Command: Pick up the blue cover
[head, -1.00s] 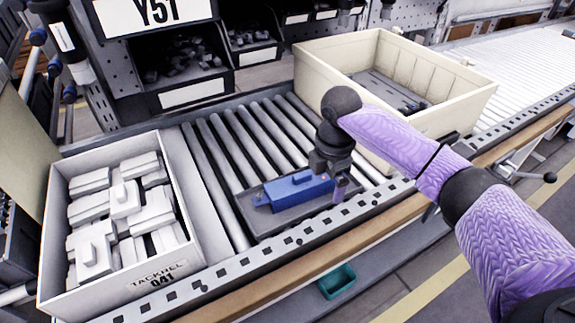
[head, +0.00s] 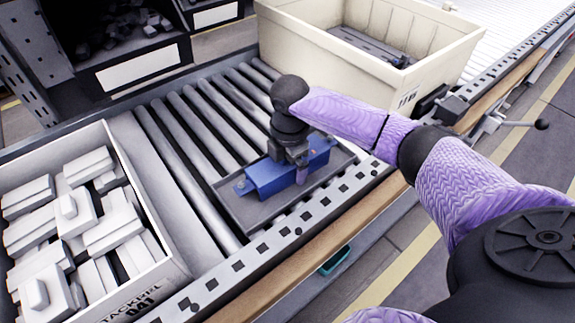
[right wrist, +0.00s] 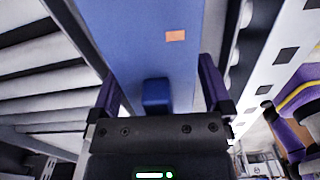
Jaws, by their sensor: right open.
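The blue cover (head: 265,178) lies in a dark shallow tray (head: 237,212) on the roller conveyor in the head view. My right gripper (head: 303,170) is over the right part of the cover, pointing down. In the right wrist view the cover (right wrist: 150,60) fills the middle, and its small raised blue block (right wrist: 156,95) sits between the two fingers of my right gripper (right wrist: 160,90). The fingers are apart, one on each side of the cover. I cannot tell whether they touch it. My left gripper is out of view.
A white box (head: 150,285) of pale grey parts stands on the left. A cream crate (head: 420,85) holding dark parts stands at the back right. Bare rollers (head: 190,125) lie behind the tray. The conveyor's slotted rail (head: 290,232) runs along the front.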

